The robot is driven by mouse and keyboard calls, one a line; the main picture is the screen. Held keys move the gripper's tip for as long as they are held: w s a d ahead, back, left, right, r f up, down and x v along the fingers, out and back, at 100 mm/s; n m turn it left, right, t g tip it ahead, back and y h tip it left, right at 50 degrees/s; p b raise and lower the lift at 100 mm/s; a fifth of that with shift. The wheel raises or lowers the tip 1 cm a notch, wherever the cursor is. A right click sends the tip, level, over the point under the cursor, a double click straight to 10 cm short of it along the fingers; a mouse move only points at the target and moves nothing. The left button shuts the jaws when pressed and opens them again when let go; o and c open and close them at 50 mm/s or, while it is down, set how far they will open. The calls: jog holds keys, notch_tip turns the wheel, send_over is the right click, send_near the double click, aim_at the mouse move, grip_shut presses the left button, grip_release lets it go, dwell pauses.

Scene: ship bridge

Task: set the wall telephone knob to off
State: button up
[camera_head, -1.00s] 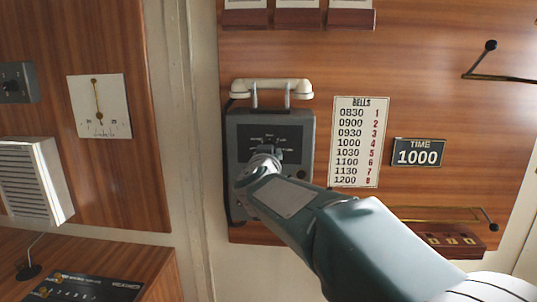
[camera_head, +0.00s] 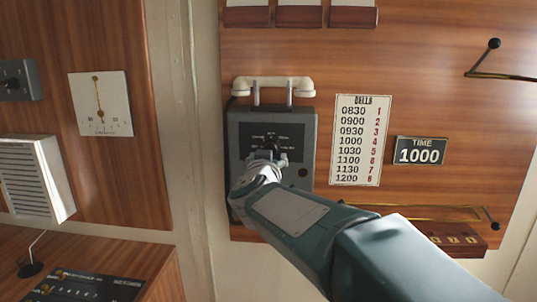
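The wall telephone (camera_head: 236,128) is a grey box on the wood panel, with a cream handset (camera_head: 272,87) resting in its cradle on top. A black dial plate (camera_head: 290,131) with small white markings is on its front. The knob sits around the middle of this plate, and its setting cannot be read. My gripper (camera_head: 268,153) is in front of the lower part of the dial plate, at or very near the knob. It is small and partly hidden by my wrist, so its opening and any contact are unclear. My arm hides the lower part of the telephone.
A bells chart (camera_head: 358,140) and a time sign (camera_head: 420,151) are on the panel to the right. A brass rail (camera_head: 430,213) runs behind my arm. To the left are a white gauge (camera_head: 100,103), a speaker box (camera_head: 32,178) and a console (camera_head: 85,287).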

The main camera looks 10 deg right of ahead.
jog(key=v, duration=0.8)
jog(key=s+a+f+n+g+y, duration=0.35)
jog(key=s+f+n+y, duration=0.25)
jog(key=s+f+y, duration=0.3)
jog(key=s+d+f+m+g+h, duration=0.1)
jog(key=s+d+f+g, duration=0.2)
jog(key=s, duration=0.5)
jog(key=s+d+f+m+g+h, duration=0.1)
jog(key=s+d+f+g, duration=0.3)
jog(key=s+f, duration=0.4)
jog(key=shift+d+f+m+g+h, duration=0.3)
jog(key=shift+g+h, duration=0.25)
jog(key=shift+h, duration=0.15)
